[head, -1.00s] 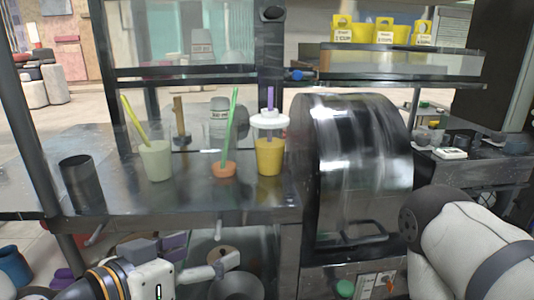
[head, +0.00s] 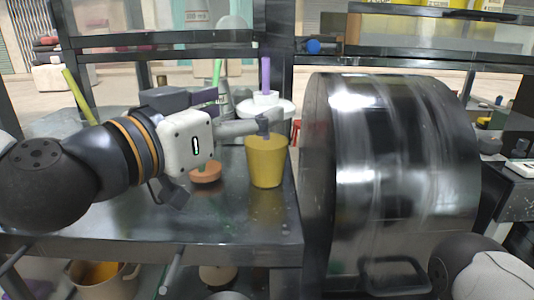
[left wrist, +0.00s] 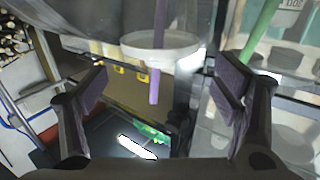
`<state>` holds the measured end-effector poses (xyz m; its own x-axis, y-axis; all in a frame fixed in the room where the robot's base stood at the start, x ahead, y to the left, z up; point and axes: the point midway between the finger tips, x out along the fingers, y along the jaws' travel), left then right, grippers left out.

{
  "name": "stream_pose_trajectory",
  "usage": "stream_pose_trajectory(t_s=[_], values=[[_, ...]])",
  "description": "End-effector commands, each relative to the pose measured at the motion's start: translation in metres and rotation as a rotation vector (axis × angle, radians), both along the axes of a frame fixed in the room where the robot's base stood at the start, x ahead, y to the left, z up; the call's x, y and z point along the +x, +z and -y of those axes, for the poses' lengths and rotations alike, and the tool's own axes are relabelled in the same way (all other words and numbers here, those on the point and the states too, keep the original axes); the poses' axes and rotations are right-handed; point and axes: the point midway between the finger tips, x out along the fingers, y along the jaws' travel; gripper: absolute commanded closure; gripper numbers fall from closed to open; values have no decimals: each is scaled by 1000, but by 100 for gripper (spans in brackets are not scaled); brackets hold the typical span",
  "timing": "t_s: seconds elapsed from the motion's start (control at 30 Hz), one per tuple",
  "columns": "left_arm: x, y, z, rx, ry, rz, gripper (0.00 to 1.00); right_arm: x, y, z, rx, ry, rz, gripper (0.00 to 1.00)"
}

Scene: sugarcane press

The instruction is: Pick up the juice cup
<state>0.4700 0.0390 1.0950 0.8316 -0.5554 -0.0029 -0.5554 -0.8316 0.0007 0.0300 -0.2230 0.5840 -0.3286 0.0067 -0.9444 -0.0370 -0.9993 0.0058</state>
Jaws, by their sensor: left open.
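The juice cup (head: 267,165) is yellow, with a white lid (head: 270,108) and a purple straw (head: 266,75). It stands upright on the dark metal table, near its right edge. My left gripper (head: 242,115) is open at the cup's upper left, and one finger overlaps the cup's top in the head view. In the left wrist view, the white lid (left wrist: 165,50) and purple straw (left wrist: 155,85) show between the spread fingers of my left gripper (left wrist: 160,98). Contact cannot be told. My right gripper is out of view.
A big shiny metal drum (head: 390,170) stands just right of the cup. An orange round piece (head: 206,173) with a green straw (head: 217,72) is left of it. A yellow straw (head: 80,97) rises behind my left arm. A dark shelf frame (head: 160,40) crosses behind.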

Motion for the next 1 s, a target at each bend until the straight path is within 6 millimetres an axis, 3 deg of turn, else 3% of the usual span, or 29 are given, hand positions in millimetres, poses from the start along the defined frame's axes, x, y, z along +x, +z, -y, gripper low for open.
stream_pose_trajectory(t_s=[0.3,0.57,0.9,1.0], values=[[42,2,28,-1,0,-1,18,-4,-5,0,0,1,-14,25],[45,3,30,0,0,2,20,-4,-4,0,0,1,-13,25],[45,3,30,0,0,1,97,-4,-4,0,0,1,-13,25],[45,3,30,-1,-1,1,100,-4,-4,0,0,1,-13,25]])
